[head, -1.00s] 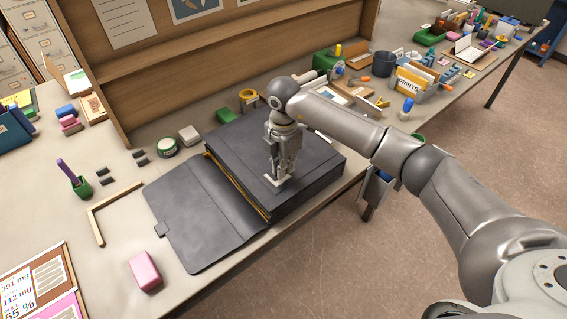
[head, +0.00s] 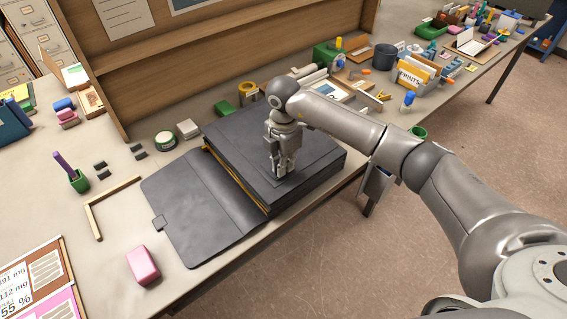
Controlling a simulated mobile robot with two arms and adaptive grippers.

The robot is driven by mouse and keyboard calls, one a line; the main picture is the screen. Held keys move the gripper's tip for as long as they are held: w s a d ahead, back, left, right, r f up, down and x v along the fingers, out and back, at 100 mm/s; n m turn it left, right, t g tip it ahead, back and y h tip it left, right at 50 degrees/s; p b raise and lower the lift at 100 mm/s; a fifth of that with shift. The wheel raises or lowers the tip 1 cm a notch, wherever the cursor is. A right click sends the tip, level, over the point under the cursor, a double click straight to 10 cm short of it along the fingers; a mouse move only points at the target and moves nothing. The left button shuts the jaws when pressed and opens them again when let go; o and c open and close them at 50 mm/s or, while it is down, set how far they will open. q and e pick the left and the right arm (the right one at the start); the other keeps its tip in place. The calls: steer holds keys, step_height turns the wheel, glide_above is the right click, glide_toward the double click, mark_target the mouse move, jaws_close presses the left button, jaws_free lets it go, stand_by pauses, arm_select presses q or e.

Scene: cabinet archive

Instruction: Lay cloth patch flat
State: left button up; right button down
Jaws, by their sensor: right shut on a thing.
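A big dark portfolio (head: 215,180) lies open on the table, its flap (head: 190,215) folded out to the left. On its thick right half lies a thin dark sheet (head: 312,160), nearly the same colour as the stack under it. I cannot tell for sure whether this sheet is the cloth patch; no other cloth shows clearly. My right gripper (head: 281,175) points straight down with its fingers together at the sheet's near part. It appears shut on the sheet, but the fingers hide the grip itself. My left gripper is not in view.
A pink block (head: 143,265) and a wooden corner piece (head: 96,212) lie left of the portfolio. A green tape roll (head: 165,141) and a grey block (head: 188,129) stand behind it. The table's front edge is close to its near side. Clutter fills the table's far right.

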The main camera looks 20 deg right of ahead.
steer(key=shift+f, duration=0.15)
steer(key=shift+f, duration=0.25)
steer(key=c, duration=1.5)
jaws_free()
steer(key=shift+c, duration=0.2)
steer(key=shift+c, duration=0.4)
steer(key=shift+r, duration=0.45)
steer(key=shift+r+p, duration=2.15)
steer(key=shift+r, duration=0.95)
